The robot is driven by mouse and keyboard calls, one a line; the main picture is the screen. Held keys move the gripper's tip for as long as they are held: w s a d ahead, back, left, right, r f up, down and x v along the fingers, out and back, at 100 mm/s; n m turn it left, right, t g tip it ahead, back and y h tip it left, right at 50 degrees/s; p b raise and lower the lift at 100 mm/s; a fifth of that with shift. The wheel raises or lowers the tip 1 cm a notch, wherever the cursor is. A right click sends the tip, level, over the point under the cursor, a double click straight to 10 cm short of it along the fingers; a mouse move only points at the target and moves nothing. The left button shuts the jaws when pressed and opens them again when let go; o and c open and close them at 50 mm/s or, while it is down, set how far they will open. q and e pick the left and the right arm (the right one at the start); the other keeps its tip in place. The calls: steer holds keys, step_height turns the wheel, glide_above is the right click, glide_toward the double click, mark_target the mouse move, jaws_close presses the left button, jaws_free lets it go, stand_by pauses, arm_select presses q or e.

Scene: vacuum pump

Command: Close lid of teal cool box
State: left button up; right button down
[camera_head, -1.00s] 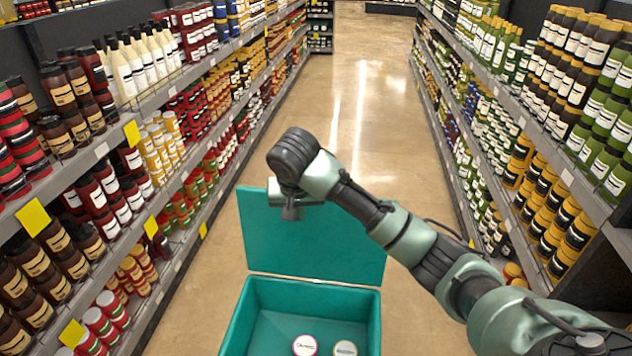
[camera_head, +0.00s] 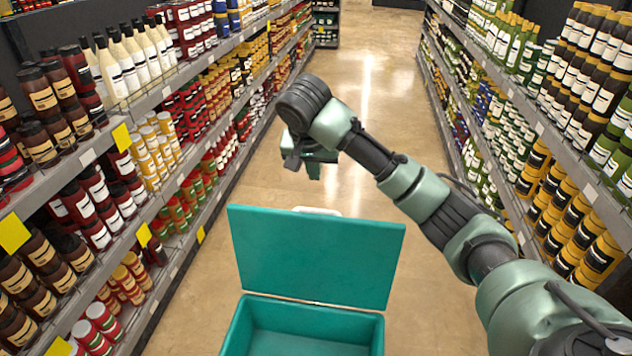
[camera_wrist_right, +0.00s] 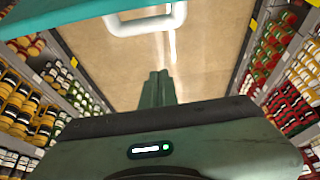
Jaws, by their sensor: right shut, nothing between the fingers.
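The teal cool box (camera_head: 235,335) stands open on the aisle floor at the bottom of the head view. Its lid (camera_head: 315,255) is raised and leans back on the far side, with a white handle (camera_head: 317,211) just behind its top edge. In the right wrist view the lid edge (camera_wrist_right: 60,12) and the white handle (camera_wrist_right: 147,24) show at the top. My right gripper (camera_head: 314,172) is shut and empty, above and beyond the lid, apart from it. Its closed fingers also show in the right wrist view (camera_wrist_right: 157,88). My left gripper is out of view.
Shelves of jars and bottles line the aisle on the left (camera_head: 150,110) and right (camera_head: 560,150). The shiny floor (camera_head: 375,100) between them is clear beyond the box.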

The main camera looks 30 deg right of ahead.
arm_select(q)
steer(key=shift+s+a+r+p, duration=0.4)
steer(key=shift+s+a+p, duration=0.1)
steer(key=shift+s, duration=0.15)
arm_select(e)
step_height(320, 180, down, 9)
steer(key=shift+s+r, duration=0.15)
steer(key=shift+s, duration=0.05)
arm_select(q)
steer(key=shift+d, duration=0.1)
arm_select(e)
steer(key=shift+a, duration=0.1)
